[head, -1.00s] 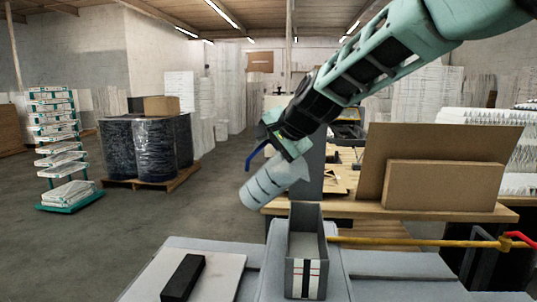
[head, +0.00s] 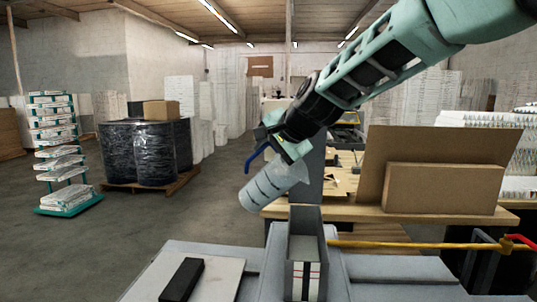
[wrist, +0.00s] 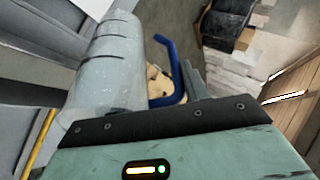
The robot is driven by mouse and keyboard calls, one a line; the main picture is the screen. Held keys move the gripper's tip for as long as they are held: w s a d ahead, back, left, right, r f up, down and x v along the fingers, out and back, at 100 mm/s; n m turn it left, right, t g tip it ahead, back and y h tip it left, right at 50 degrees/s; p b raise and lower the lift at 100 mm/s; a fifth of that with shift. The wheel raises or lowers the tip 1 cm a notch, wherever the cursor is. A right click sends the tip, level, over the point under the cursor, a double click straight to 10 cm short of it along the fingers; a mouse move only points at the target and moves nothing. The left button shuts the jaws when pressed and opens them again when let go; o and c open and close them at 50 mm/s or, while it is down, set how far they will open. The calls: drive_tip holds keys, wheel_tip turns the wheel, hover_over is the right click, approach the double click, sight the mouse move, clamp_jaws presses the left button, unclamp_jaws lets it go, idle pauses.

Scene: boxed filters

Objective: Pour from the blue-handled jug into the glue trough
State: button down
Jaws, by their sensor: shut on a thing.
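The jug (head: 268,186) is a pale grey cylinder with dark ring marks and a blue handle (head: 256,157). My gripper (head: 288,151) is shut on it and holds it tilted in the air, one end low to the left. The jug also shows in the wrist view (wrist: 105,65), with its handle beside it. The glue trough (head: 305,279) is a narrow grey open box with a striped front. It stands below and right of the jug. No stream shows between them, and the jug's contents are hidden.
A black block (head: 181,279) lies on a pale board at the front left. A yellow pipe (head: 400,244) with a red valve handle runs right of the trough. Cardboard boxes (head: 445,188) stand on a wooden bench behind. Wrapped drums and a rack stand far left.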

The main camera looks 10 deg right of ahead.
drive_tip(key=shift+s+d+f+m+t+y+b, duration=0.4)
drive_tip(key=shift+t+y+b, duration=0.5)
drive_tip(key=shift+b, duration=5.55)
idle(1.5)
